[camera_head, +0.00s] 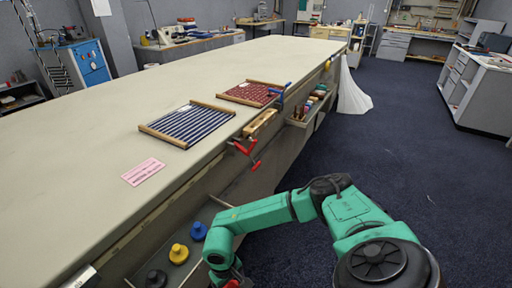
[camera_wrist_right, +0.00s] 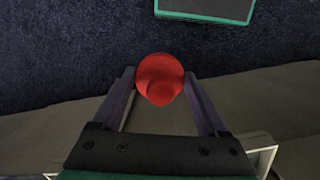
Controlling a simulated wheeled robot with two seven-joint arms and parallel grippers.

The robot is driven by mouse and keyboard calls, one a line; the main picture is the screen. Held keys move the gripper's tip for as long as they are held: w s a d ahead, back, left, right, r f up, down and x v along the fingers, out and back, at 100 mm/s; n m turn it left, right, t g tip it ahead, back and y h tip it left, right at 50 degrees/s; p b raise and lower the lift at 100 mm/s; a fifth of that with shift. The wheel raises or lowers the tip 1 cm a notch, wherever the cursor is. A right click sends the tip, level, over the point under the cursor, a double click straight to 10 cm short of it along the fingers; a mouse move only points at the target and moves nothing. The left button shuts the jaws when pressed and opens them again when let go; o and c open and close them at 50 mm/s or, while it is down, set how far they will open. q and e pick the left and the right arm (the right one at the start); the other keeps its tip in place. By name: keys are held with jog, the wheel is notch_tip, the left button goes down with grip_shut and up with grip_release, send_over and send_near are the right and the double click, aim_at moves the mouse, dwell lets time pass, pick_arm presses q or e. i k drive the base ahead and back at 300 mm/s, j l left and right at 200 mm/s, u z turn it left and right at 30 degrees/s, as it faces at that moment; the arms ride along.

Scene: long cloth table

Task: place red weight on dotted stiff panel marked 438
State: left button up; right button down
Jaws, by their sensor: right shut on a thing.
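The red weight (camera_wrist_right: 160,78) is between the two fingers of my right gripper (camera_wrist_right: 160,92) in the right wrist view, and the gripper is shut on it. In the head view my right gripper (camera_head: 230,278) is low at the bottom edge beside the table, with a bit of red showing; its fingers are mostly cut off. A red panel (camera_head: 250,93) with pale dots lies on the table between wooden end bars. A dark blue panel (camera_head: 186,124) with pale stripes lies nearer. The number 438 is not readable on either. My left gripper is not in view.
Blue (camera_head: 198,231), yellow (camera_head: 179,253) and black (camera_head: 157,278) weights stand in a low tray at the table's side. Red clamps (camera_head: 246,150) and a wooden block (camera_head: 260,123) are at the table edge. A pink card (camera_head: 143,172) lies on the otherwise open near tabletop.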

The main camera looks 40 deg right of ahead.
aim_at(236, 94)
jog(key=i+l, duration=0.1)
jog(key=l, duration=0.65)
jog(key=i+l, duration=0.15)
jog(key=l, duration=0.6)
jog(key=i+l+u, duration=0.1)
jog(key=l, duration=0.65)
jog(key=i+l, duration=0.1)
jog(key=l, duration=0.7)
jog(key=i+l, duration=0.1)
jog(key=l, duration=0.65)
jog(key=i+u, duration=0.05)
